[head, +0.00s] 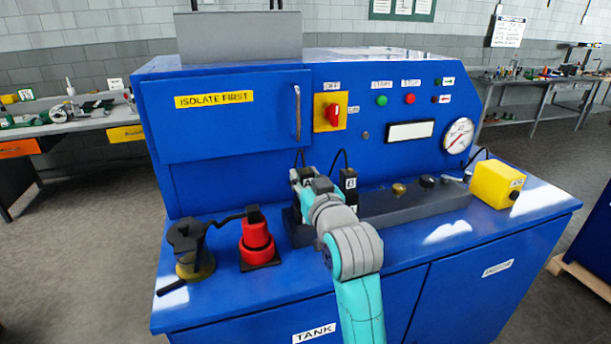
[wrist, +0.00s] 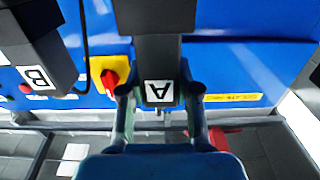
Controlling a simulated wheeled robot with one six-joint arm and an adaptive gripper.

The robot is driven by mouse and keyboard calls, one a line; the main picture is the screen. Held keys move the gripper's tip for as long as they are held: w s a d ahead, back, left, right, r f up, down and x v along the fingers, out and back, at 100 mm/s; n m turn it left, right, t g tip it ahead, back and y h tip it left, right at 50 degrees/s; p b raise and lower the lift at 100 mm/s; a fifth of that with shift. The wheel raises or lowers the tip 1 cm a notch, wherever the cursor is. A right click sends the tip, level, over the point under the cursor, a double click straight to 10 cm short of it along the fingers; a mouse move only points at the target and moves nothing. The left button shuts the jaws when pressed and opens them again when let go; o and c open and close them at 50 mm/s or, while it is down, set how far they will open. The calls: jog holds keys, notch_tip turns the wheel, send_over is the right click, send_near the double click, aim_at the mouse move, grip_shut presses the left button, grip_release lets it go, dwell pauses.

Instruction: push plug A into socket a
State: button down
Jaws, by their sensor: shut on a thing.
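Plug A (wrist: 158,50) is a dark block with a white label "A", seen between the two fingers of my gripper (wrist: 160,103) in the wrist view. The fingers are shut on it from both sides. In the head view, my gripper (head: 312,190) is at the back of the bench top, and plug A (head: 307,179) shows just past it. Plug B (head: 349,184) is upright to the right, with a cable rising from it; it also shows in the wrist view (wrist: 36,70). Socket a is hidden behind my arm, so I cannot tell whether plug A touches it.
A red cylinder (head: 256,238) and a dark-and-brass device (head: 190,250) stand left of my arm. A grey manifold (head: 415,204) and a yellow box (head: 496,184) lie to the right. The blue panel (head: 225,125) with a red rotary switch (head: 333,113) rises behind.

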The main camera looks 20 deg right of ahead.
jog(key=shift+f, duration=0.85)
jog(key=c, duration=0.7)
grip_release()
jog(key=shift+c, duration=0.2)
jog(key=s, duration=1.2)
jog(key=shift+f, duration=0.1)
